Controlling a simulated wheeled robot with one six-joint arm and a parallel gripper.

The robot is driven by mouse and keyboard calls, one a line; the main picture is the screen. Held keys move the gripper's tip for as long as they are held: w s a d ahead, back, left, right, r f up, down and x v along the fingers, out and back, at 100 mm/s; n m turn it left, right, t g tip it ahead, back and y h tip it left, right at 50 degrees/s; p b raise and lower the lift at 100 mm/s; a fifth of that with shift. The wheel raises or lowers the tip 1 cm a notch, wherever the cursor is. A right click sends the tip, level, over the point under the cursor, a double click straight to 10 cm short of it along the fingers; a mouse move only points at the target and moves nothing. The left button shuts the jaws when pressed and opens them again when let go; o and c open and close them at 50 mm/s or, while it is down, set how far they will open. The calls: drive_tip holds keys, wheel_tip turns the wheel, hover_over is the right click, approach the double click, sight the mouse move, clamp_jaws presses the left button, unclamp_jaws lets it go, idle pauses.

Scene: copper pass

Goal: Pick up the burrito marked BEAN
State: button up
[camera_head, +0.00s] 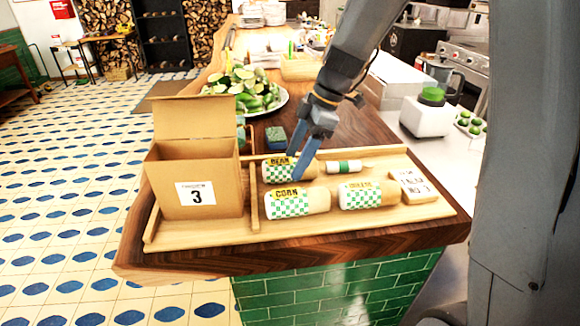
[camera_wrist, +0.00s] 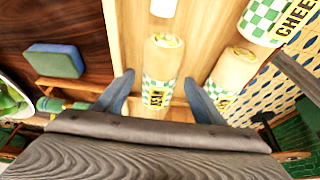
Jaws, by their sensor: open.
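The burrito marked BEAN (camera_head: 275,173) lies at the back of the wooden tray (camera_head: 200,234), wrapped in green-and-white checked paper with a yellow label. My gripper (camera_head: 296,165) is open above it, its fingers covering part of it in the head view. In the wrist view, the BEAN burrito (camera_wrist: 164,62) lies between the two open fingers of my gripper (camera_wrist: 159,79), with its lettering partly hidden. Whether the fingers touch it I cannot tell. The CORN burrito (camera_head: 312,202) lies in front of it and shows beside the right finger in the wrist view (camera_wrist: 234,70).
A burrito marked CHEESE (camera_wrist: 268,18) lies right of CORN, also in the head view (camera_head: 366,195). A small wrapped roll (camera_head: 344,167) and a lettered board (camera_head: 414,187) lie rightward. An open box marked 3 (camera_head: 180,170) stands left; a blue-green sponge (camera_head: 276,137) lies behind.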

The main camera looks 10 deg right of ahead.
drive_tip(key=shift+p+x, duration=0.35)
drive_tip(key=shift+x, duration=0.95)
drive_tip(key=shift+c, duration=0.5)
